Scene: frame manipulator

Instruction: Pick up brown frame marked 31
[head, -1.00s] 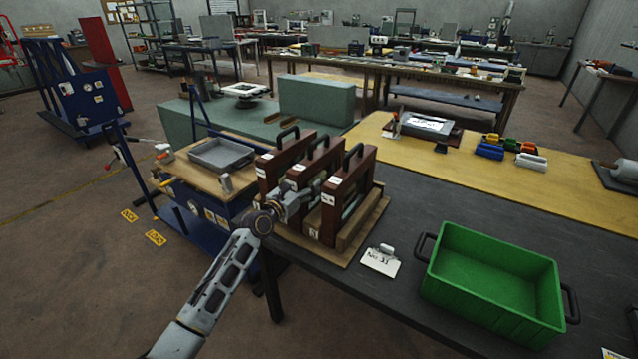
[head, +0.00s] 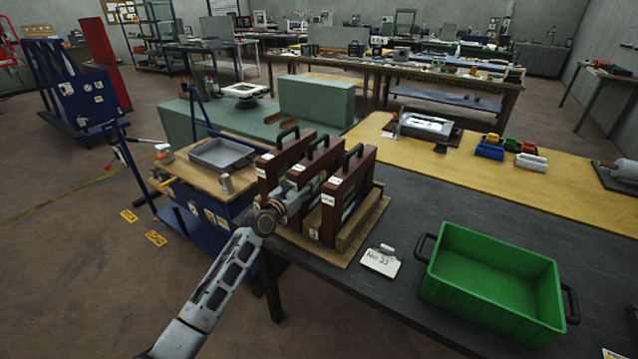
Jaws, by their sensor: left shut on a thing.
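Three brown frames stand upright side by side in a wooden rack (head: 355,235), each with a black handle on top and small white labels. They are the left frame (head: 268,175), the middle frame (head: 322,160) and the right frame (head: 335,200). The numbers on the labels are too small to read. My left gripper (head: 307,192) is at the near edge of the middle frame, shut on it, between the outer two frames. The fingertips are partly hidden. The middle frame still sits among the others. My right gripper is not in view.
A white card (head: 381,262) with handwriting lies in front of the rack on the dark tabletop (head: 345,280). A green crate (head: 490,290) stands to the right. A grey tray (head: 221,154) sits on a cart at left.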

